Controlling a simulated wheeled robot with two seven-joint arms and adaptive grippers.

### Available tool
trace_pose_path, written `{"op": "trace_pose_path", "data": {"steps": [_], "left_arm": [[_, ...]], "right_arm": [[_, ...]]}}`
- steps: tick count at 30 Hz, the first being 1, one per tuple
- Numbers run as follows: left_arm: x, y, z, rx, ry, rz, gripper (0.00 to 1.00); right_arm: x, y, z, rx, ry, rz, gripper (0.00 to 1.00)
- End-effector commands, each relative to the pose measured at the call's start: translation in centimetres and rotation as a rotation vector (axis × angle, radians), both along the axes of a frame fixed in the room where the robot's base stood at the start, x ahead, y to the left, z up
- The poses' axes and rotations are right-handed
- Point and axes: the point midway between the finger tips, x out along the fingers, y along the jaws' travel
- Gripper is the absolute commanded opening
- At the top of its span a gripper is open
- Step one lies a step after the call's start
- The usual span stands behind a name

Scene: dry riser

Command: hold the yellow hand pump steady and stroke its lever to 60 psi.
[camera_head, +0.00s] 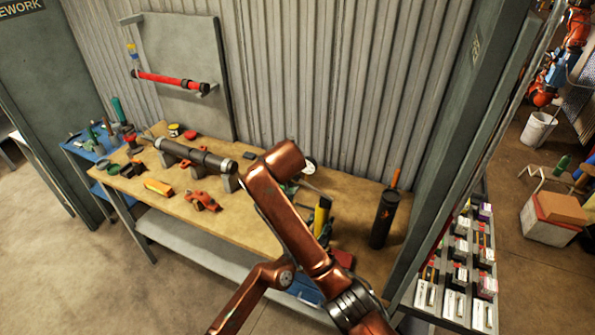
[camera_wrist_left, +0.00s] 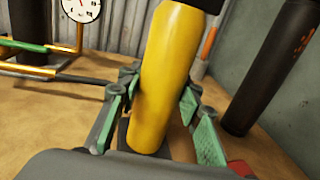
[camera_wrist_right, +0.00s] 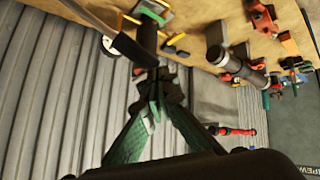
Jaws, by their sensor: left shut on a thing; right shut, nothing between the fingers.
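The yellow hand pump (camera_head: 322,216) stands near the right end of the workbench, partly behind my copper arm in the head view. In the left wrist view its yellow body (camera_wrist_left: 166,70) fills the middle, slightly tilted in the picture. My left gripper (camera_wrist_left: 158,100) is shut on it, a green finger on each side. A white dial gauge (camera_wrist_left: 81,8) shows behind it. My right gripper (camera_wrist_right: 160,84) is shut and empty. A rod with a dark end (camera_wrist_right: 133,48) lies close to its fingertips; I cannot tell whether it is the lever or whether they touch. The dial reading is illegible.
A dark cylinder (camera_head: 384,218) stands right of the pump. Left along the bench are a grey pipe (camera_head: 195,156), a red clamp (camera_head: 202,201) and a yellow-orange box (camera_head: 158,187). A corrugated wall (camera_head: 305,75) rises behind, and a dark post (camera_head: 455,150) stands at right.

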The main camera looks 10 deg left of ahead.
Motion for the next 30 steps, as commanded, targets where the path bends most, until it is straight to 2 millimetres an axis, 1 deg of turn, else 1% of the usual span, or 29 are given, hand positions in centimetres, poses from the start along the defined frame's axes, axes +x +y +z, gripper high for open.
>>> {"op": "trace_pose_path", "data": {"steps": [1,2,5,8,12,15,18,21,30], "left_arm": [[0.0,0.0,0.1,-0.002,-0.001,0.0,0.0],[0.0,0.0,0.1,-0.002,-0.001,0.0,0.0],[0.0,0.0,0.1,-0.002,-0.001,0.0,0.0],[0.0,0.0,0.1,-0.002,-0.001,0.0,0.0],[0.0,0.0,0.1,-0.002,-0.001,0.0,0.0],[0.0,0.0,0.1,-0.002,-0.001,0.0,0.0],[0.0,0.0,0.1,-0.002,-0.001,0.0,0.0],[0.0,0.0,0.1,-0.002,-0.001,0.0,0.0],[0.0,0.0,0.1,-0.002,-0.001,0.0,0.0]], "right_arm": [[0.7,-0.9,0.6,0.031,0.005,0.084,0.0],[0.8,-1.4,0.6,0.05,0.012,0.141,0.0],[0.9,-3.7,-0.5,0.123,0.036,0.302,0.0],[0.4,-6.1,-0.6,0.2,0.015,0.45,0.0],[-0.6,-9.5,0.2,0.279,-0.069,0.617,0.0],[-1.4,-11.5,1.0,0.312,-0.138,0.7,0.0],[-2.0,-12.8,1.6,0.328,-0.19,0.753,0.0],[-2.4,-13.4,2.0,0.336,-0.219,0.779,0.0],[-2.5,-13.5,2.1,0.338,-0.226,0.788,0.0]]}}
